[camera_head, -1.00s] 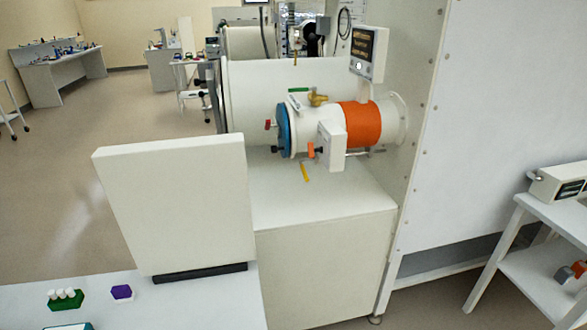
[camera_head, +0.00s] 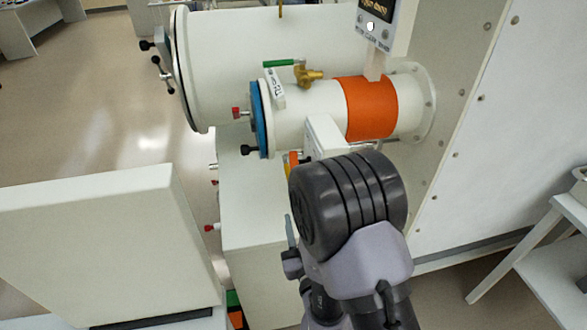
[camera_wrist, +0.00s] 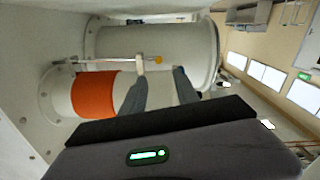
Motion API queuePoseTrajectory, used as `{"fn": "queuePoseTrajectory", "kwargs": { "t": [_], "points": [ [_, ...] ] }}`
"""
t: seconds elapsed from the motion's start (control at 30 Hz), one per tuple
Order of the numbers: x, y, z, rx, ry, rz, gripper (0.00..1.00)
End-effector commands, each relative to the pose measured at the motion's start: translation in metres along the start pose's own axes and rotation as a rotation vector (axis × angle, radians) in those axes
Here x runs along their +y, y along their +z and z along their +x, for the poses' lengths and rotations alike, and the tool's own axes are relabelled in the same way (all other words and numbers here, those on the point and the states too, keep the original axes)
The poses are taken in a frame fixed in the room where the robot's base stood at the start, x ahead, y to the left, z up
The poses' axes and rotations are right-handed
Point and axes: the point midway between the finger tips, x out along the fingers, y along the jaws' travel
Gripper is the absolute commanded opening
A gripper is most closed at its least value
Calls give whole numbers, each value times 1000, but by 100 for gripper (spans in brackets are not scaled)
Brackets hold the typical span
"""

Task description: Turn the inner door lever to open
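A white cylindrical antechamber with an orange band (camera_head: 369,107) and a blue-rimmed outer door (camera_head: 260,118) sticks out from the glovebox wall. A yellow lever (camera_head: 293,158) shows partly beside the white box (camera_head: 325,136) below it, largely hidden by my arm. In the wrist view a thin rod (camera_wrist: 105,63) runs along the cylinder to a pale bracket, with a yellow end (camera_wrist: 158,60), probably the lever's tip. My gripper (camera_wrist: 160,73) is open and empty, its two fingers pointing at the cylinder, the yellow end appearing between and beyond their tips. No contact is visible.
A larger white cylinder (camera_head: 225,60) lies behind. A green-handled brass valve (camera_head: 308,74) sits on top of the antechamber, and a display box (camera_head: 382,22) stands above. A white panel (camera_head: 90,240) stands at the left. A side table (camera_head: 560,250) is at the right.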

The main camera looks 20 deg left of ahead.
Motion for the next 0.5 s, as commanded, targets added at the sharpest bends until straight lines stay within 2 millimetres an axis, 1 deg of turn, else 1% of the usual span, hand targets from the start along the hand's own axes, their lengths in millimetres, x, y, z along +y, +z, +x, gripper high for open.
{"fn": "queuePoseTrajectory", "kwargs": {
  "t": [0.1,0.5],
  "points": [
    [2,-5,22,3,3,2,37],
    [2,-2,123,4,4,1,37]
  ]
}}
